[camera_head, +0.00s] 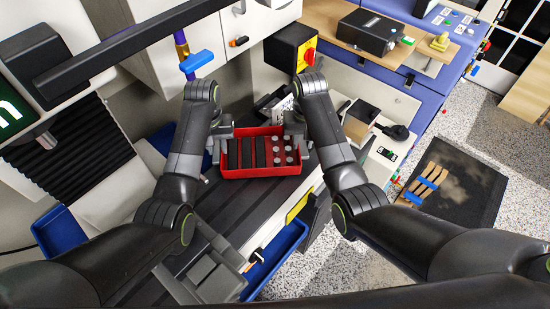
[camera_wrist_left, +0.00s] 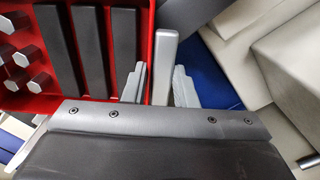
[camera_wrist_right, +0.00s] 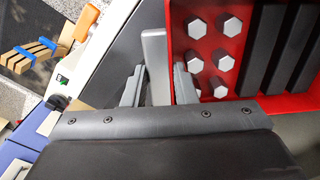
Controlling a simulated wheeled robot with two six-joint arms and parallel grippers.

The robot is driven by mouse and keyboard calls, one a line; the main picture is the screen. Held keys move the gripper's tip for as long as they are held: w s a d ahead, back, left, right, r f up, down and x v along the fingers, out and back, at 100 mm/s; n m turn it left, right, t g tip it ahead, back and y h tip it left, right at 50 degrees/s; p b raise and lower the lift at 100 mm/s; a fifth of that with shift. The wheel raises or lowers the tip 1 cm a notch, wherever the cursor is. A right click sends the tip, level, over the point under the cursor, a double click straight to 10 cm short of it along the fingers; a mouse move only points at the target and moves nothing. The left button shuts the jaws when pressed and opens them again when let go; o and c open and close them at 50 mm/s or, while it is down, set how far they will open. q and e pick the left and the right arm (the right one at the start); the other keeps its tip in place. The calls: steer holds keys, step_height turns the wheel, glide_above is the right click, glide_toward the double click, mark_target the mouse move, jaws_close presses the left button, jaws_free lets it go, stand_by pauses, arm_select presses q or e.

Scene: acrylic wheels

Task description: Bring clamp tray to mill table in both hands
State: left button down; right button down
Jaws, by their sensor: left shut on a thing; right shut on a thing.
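The red clamp tray (camera_head: 262,173) holds black bars and several silver hex studs. In the head view it is over the dark slotted mill table (camera_head: 236,200); I cannot tell whether it touches it. My left gripper (camera_head: 221,139) is shut on the tray's left grey handle, and the handle shows between its fingers in the left wrist view (camera_wrist_left: 160,85). My right gripper (camera_head: 296,131) is shut on the right handle, also seen between the fingers in the right wrist view (camera_wrist_right: 157,85). The tray looks about level.
A blue bin (camera_head: 280,258) sits at the table's front right. A blue-handled hanging tool (camera_head: 196,61) and a yellow-black switch box (camera_head: 291,48) are behind the tray. A white machine surface with a small box (camera_head: 361,119) stands to the right. A dark floor mat (camera_head: 460,183) lies further right.

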arm_select(q)
steer(key=shift+f+b, duration=0.55)
arm_select(e)
steer(key=shift+f, duration=0.55)
arm_select(q)
steer(key=c, duration=1.5)
jaws_free()
steer(key=shift+a, duration=0.1)
arm_select(e)
steer(key=c, duration=1.5)
jaws_free()
arm_select(q)
steer(key=o, duration=0.3)
steer(key=shift+s+r, duration=0.1)
steer(key=shift+s, duration=0.1)
arm_select(e)
steer(key=o, duration=0.3)
steer(key=shift+s+r, duration=0.1)
steer(key=shift+s, duration=0.1)
arm_select(q)
steer(key=shift+o, duration=0.2)
steer(key=shift+w+r, duration=0.1)
arm_select(e)
steer(key=shift+o, duration=0.2)
steer(key=shift+w+r, duration=0.1)
